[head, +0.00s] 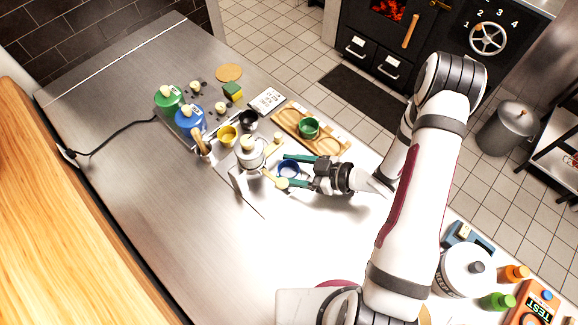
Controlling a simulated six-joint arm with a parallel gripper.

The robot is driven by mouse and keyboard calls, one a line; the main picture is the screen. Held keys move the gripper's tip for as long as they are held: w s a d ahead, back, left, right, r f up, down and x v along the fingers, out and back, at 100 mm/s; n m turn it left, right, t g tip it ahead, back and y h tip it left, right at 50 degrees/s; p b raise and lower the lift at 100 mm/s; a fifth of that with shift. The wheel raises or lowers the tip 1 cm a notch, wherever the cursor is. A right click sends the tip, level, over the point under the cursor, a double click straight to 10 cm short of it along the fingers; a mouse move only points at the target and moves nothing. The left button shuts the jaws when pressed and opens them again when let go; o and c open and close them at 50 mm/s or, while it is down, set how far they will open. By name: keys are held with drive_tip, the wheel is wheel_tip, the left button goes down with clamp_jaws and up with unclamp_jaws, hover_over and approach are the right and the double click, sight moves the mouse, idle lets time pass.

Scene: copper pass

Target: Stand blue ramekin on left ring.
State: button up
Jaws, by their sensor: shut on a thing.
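The blue ramekin (289,170) is between the two teal fingers of my gripper (283,170), near the middle of the counter. The gripper is shut on it. Whether the ramekin touches the counter I cannot tell. A wooden board (345,150) with pale round rings lies just beyond the gripper. The left ring (289,116) looks bare. A green ramekin (309,128) stands on the middle of the board. The right ring (328,146) looks empty.
A white grinder-like device (250,152) stands close left of the gripper. Yellow (228,134) and black (248,120) cups, green (168,98) and blue (190,117) containers and a white card (267,101) lie beyond.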

drive_tip(key=o, duration=1.4)
